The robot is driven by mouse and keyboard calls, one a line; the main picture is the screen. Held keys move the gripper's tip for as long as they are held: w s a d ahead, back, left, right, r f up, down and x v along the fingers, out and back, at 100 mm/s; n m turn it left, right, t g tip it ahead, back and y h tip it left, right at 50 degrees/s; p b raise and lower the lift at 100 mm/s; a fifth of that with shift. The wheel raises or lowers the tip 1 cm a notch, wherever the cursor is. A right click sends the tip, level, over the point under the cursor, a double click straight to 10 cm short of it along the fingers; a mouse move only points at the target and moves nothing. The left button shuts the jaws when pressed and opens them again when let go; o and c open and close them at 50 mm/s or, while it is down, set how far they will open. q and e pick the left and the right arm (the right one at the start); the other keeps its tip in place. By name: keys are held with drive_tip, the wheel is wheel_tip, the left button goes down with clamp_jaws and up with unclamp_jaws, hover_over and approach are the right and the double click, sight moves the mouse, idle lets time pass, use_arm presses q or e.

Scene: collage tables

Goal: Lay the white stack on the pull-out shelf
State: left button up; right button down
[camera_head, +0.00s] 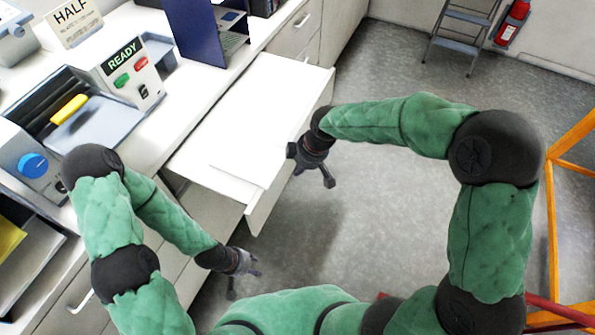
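The pull-out shelf (196,158) is a white board that juts out from the counter front at the middle of the head view. A flat white stack (262,135) lies on the shelf, its near edge showing as a faint line; white on white makes its other edges hard to tell. My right gripper (311,172) has its fingers spread, empty, just beyond the shelf's right-hand front edge and apart from the stack. My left gripper (246,279) is lower in the view, in front of the cabinet, with its fingers spread and nothing between them.
A READY control box (130,75) and a grey tray with a yellow item (69,109) are to the left. A step ladder (462,35) and an orange frame (552,220) stand right. The middle floor is clear.

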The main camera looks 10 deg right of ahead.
drive_tip(key=v, duration=0.5)
drive_tip(key=shift+s+d+r+p, duration=0.2)
drive_tip(key=shift+d+r+p, duration=0.05)
drive_tip(key=shift+d+p, duration=0.1)
drive_tip(key=shift+f, duration=0.1)
drive_tip(key=s+f+m+b, duration=0.1)
drive_tip(key=s+f+m, duration=0.3)
drive_tip(key=f, duration=0.7)
drive_tip(key=s+f+m+g+y+b, duration=0.1)
drive_tip(key=s+f+m, duration=0.4)
drive_tip(key=f, duration=0.6)
drive_tip(key=s+f+m+b, duration=0.1)
drive_tip(key=s+f+m, duration=0.3)
drive_tip(key=s+f, duration=0.4)
wheel_tip(320, 180, down, 4)
drive_tip(key=shift+s+a+r+m+b, duration=0.2)
drive_tip(key=shift+s+a+m+b, duration=0.1)
drive_tip(key=shift+a+b, duration=0.1)
